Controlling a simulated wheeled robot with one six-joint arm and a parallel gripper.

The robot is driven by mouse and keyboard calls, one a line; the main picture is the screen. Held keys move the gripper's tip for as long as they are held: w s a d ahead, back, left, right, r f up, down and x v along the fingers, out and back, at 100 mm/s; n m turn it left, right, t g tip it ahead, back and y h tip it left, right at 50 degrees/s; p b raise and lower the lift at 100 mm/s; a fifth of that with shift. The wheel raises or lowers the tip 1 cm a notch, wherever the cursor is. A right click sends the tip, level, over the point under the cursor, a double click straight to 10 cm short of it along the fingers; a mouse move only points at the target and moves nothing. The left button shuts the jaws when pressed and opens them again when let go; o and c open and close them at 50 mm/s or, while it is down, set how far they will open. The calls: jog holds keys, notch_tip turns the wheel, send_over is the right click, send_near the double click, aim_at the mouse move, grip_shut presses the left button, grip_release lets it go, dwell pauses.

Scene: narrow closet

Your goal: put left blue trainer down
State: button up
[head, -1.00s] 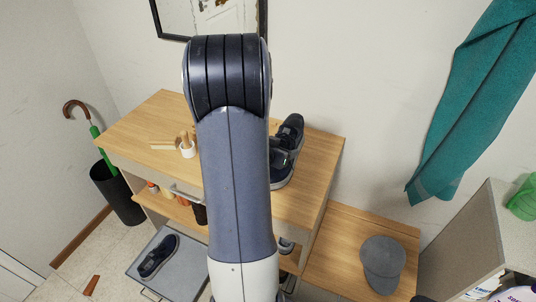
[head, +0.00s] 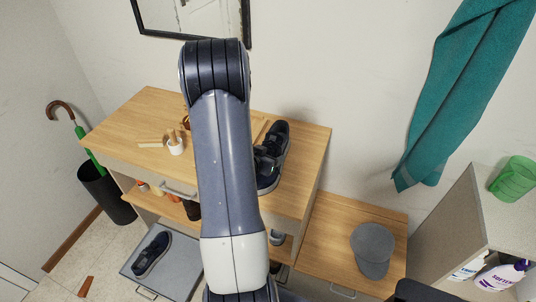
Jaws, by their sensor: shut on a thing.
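A dark blue trainer (head: 279,140) with a pale sole is at the right part of the wooden cabinet top (head: 305,150), partly hidden by my arm. My gripper (head: 264,158) is mostly hidden behind my arm; a dark part with a small green light shows against this trainer, and it is shut on it. Whether the trainer's sole touches the wood cannot be told. A second dark blue trainer (head: 152,254) lies on a low grey surface (head: 185,265) at the lower left, apart from my gripper.
A grey cap (head: 372,250) lies on a lower wooden surface (head: 325,225) at right. A teal towel (head: 455,90) hangs on the wall. A black umbrella bin (head: 105,192) stands at left.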

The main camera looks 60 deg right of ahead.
jog(key=shift+f+b, duration=0.15)
jog(key=shift+b, duration=0.25)
jog(key=o, duration=1.2)
